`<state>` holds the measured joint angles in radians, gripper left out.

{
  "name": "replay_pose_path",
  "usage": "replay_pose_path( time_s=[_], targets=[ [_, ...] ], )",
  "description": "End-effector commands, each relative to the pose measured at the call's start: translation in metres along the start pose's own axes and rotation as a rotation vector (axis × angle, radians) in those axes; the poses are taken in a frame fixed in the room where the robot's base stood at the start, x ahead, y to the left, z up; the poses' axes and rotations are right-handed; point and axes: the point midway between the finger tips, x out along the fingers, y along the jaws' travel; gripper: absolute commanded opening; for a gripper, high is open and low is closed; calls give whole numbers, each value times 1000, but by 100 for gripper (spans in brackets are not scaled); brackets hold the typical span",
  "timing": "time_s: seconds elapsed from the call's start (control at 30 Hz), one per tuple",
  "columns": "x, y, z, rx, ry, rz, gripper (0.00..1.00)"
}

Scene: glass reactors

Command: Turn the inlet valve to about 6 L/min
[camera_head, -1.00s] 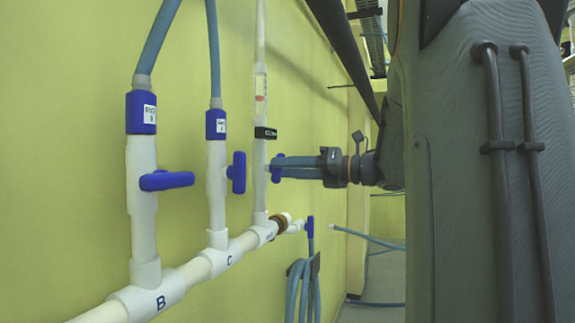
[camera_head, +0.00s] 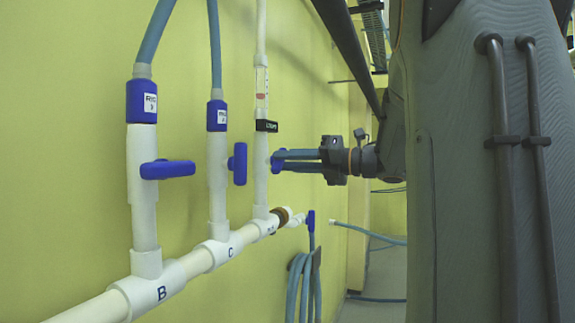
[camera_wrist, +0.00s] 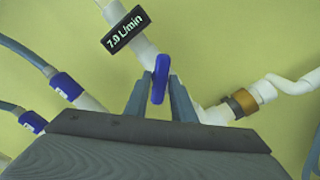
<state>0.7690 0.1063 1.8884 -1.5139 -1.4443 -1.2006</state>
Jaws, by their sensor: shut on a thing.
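The inlet valve's blue handle (camera_wrist: 161,75) sits between the two fingers of my gripper (camera_wrist: 160,98) in the wrist view. The fingers are shut on it. In the head view my gripper (camera_head: 280,160) reaches in from the right and holds the blue handle (camera_head: 276,161) on the white vertical pipe (camera_head: 261,185). The black flow display (camera_wrist: 126,30) reads 7.0 L/min in the wrist view. The same display (camera_head: 266,126) is too small to read in the head view. Above it is a clear flow tube (camera_head: 261,88) with a red float.
Two more white pipes with blue handles (camera_head: 167,169) (camera_head: 238,163) stand to the left, joined to a white manifold (camera_head: 188,265) marked B and C. A coiled blue hose (camera_head: 303,285) hangs below my gripper. A dark pipe (camera_head: 350,50) runs above it.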

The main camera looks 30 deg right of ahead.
Motion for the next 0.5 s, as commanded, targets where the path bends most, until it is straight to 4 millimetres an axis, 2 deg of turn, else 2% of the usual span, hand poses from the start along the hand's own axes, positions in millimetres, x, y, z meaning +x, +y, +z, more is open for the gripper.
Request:
replay_pose_path(
  time_s=[0.4, 0.43, 0.5],
  targets=[
    [0, 1, 1, 57, -2, 0, 0],
    [0, 1, 1, 57, -2, 0, 24],
    [0, 1, 1, 57, -2, 0, 36]
  ],
)
